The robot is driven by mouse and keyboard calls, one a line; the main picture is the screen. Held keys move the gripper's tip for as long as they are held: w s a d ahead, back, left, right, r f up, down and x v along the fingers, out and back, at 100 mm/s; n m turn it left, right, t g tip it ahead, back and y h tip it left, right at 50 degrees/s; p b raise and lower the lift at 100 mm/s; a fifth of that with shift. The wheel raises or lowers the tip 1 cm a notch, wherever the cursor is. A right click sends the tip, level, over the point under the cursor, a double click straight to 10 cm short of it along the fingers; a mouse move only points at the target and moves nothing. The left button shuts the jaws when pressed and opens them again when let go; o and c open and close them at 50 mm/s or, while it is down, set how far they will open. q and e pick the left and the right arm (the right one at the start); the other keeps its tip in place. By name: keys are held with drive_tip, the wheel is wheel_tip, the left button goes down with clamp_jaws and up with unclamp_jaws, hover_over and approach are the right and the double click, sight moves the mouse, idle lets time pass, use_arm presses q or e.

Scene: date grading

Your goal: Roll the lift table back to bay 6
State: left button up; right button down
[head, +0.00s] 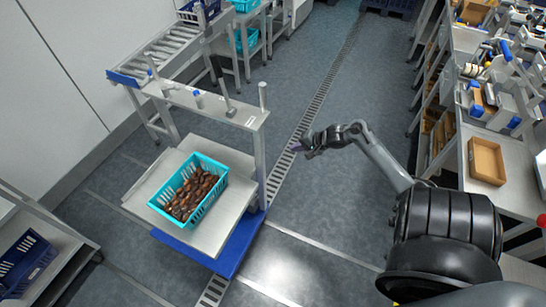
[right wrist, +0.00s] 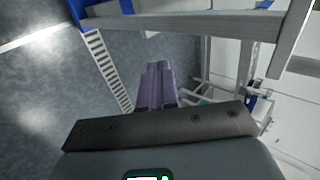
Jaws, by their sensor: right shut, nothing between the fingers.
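The lift table has a blue base (head: 222,256), a grey platform (head: 236,205) and an upright grey frame with a top bar (head: 215,106). It stands on the floor left of centre in the head view. A turquoise crate (head: 212,165) full of brown dates sits on its platform. My right gripper (head: 299,148) is right of the frame, apart from it, over the floor. Its purple fingers (right wrist: 155,86) are shut and empty in the right wrist view. My left gripper is not in view. No bay number is readable.
A roller conveyor (head: 172,46) stands behind the lift table by the wall. A bench with a blue crate (head: 24,258) is at lower left. A workbench with a tan tray (head: 486,161) lines the right. A drain grate (head: 318,100) crosses open floor in the middle.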

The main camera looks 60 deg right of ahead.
drive_tip(key=b, duration=0.4)
approach(264, 151)
wheel_tip(264, 151, down, 4)
drive_tip(key=w, duration=0.3)
drive_tip(key=shift+f+b, duration=0.25)
drive_tip(key=shift+b, duration=0.05)
drive_tip(key=shift+w, duration=0.6)
drive_tip(key=shift+w, duration=0.1)
